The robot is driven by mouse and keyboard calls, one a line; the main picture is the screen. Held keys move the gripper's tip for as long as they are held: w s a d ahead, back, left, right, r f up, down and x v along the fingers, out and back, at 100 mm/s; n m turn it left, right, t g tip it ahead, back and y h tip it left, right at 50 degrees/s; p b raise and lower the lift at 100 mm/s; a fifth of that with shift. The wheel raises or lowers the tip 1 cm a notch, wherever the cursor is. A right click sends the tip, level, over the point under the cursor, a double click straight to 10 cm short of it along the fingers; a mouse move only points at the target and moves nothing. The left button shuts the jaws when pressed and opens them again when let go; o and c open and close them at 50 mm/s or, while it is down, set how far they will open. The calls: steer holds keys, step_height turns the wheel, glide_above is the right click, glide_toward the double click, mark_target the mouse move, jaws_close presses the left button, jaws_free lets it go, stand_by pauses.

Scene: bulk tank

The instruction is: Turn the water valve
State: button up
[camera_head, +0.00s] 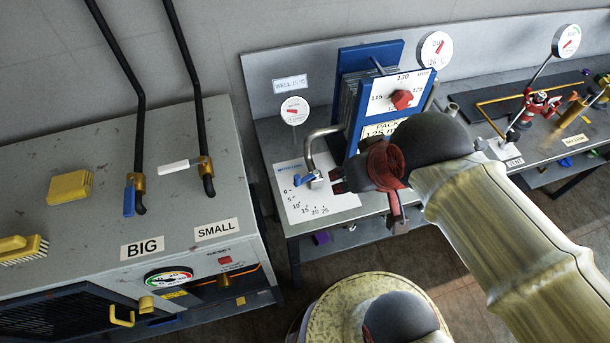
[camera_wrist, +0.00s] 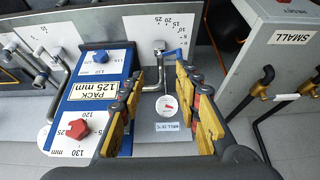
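The water valve is a small blue lever (camera_head: 304,180) at the foot of a bent grey pipe (camera_head: 318,140). It sits on a white plate (camera_head: 335,203) with a scale from 0 to 25. The lever points toward the 0 side of the scale. The blue lever also shows in the wrist view (camera_wrist: 173,53), just beyond the fingertips. My gripper (camera_head: 368,200) is to the right of the valve in the head view, apart from it. In the wrist view my gripper (camera_wrist: 160,78) is open, with nothing between its fingers.
A blue plate pack (camera_head: 370,60) with a red knob (camera_head: 402,99) stands behind my gripper. A round gauge (camera_head: 294,110) stands behind the valve. To the left is a grey cabinet (camera_head: 90,215) with BIG and SMALL hose valves. A bench (camera_head: 545,135) with red and yellow fittings extends right.

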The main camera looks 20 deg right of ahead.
steer(key=m+g+p, duration=0.6)
steer(key=m, duration=0.7)
glide_above(297, 176)
steer(key=f, duration=1.6)
steer(key=shift+s, duration=0.4)
steer(key=m, duration=0.3)
steer(key=shift+w+r+m, duration=0.1)
steer(key=shift+w+m, duration=0.2)
steer(key=shift+w, duration=0.05)
steer(key=shift+f, duration=0.5)
step_height(297, 176, down, 7)
steer(key=shift+r+b, duration=0.1)
steer(key=shift+b, duration=0.7)
